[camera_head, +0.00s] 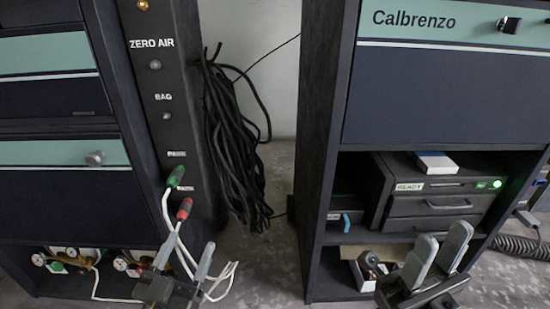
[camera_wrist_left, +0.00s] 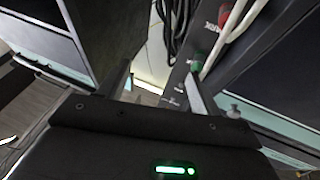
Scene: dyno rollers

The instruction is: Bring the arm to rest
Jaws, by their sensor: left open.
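My left gripper (camera_head: 184,258) is at the lower left of the head view, in front of the dark panel with the red and green plugs. Its two fingers are apart with nothing between them. In the left wrist view my left gripper (camera_wrist_left: 158,92) also shows its fingers spread. My right gripper (camera_head: 440,250) is at the lower right of the head view, in front of the right cabinet's lower shelf. Its two grey fingers stand up with a narrow gap between them, and I see nothing held there.
A green plug (camera_head: 176,177) and a red plug (camera_head: 184,209) sit in the dark panel (camera_head: 160,110), with white tubes hanging down. Black cables (camera_head: 235,150) hang beside it. The right cabinet (camera_head: 325,130) holds a drawer unit (camera_head: 430,205) with a green light. Gauges (camera_head: 75,260) stand lower left.

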